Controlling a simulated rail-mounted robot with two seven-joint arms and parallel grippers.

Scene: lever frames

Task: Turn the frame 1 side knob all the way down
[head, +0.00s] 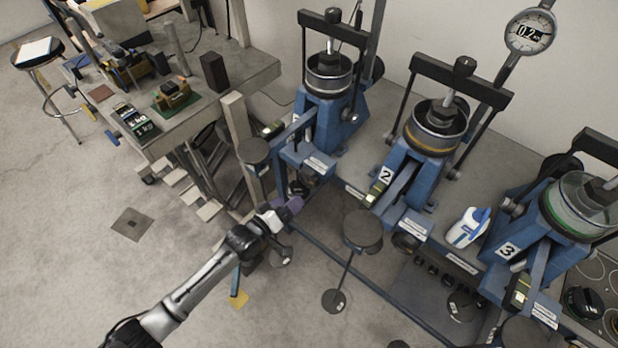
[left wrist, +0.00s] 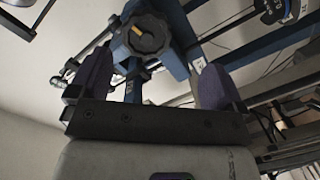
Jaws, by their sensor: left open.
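Frame 1, the leftmost blue lever frame (head: 345,112), stands at the bench's far end in the head view. My left gripper (head: 288,207), with purple fingers, is low beside its left front. In the left wrist view the open fingers of my left gripper (left wrist: 156,80) spread left and right, with nothing between them. A black lobed knob (left wrist: 146,36) with a yellow pointer mark on a blue body shows beyond the fingers, near the middle of the gap and apart from them. The mark points up and left. The knob cannot be made out clearly in the head view. My right gripper is not in view.
Blue frame 2 (head: 403,187) and frame 3 (head: 545,240) stand to the right, with a white bottle (head: 468,227) between them. A grey workbench (head: 240,72) stands left. Open floor lies at lower left.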

